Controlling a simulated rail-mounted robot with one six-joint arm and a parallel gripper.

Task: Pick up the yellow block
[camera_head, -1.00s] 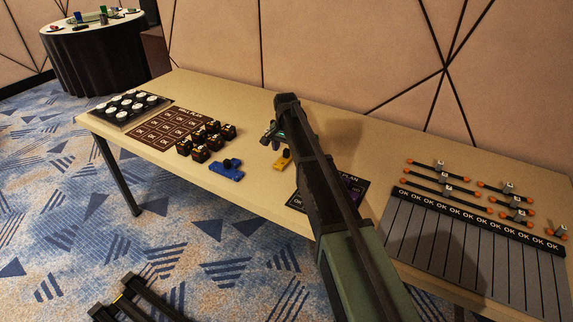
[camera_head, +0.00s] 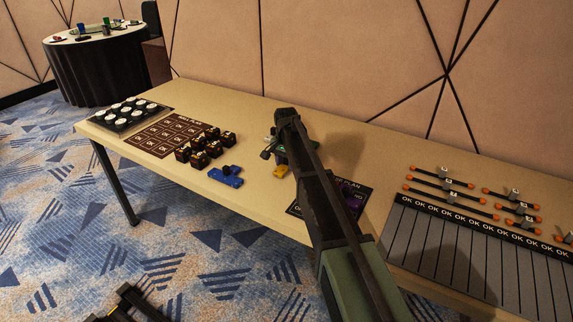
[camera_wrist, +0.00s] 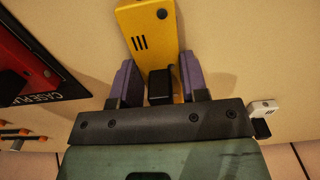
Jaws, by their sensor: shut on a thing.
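The yellow block (camera_wrist: 150,30) is a flat yellow piece with a black knob, dark slots and a round dark hole. In the wrist view my gripper (camera_wrist: 158,80) has its two purple fingers on either side of the black knob, shut on the block. In the head view the yellow block (camera_head: 281,171) shows as a small yellow patch just below my gripper (camera_head: 272,153), mostly hidden by it. It sits at or very near the tabletop; I cannot tell if it touches.
A blue block (camera_head: 226,177) lies left of the yellow one on the table (camera_head: 232,105). A dark plan sheet (camera_head: 350,197) lies to the right. Several orange-tipped bars (camera_head: 440,180) lie farther right.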

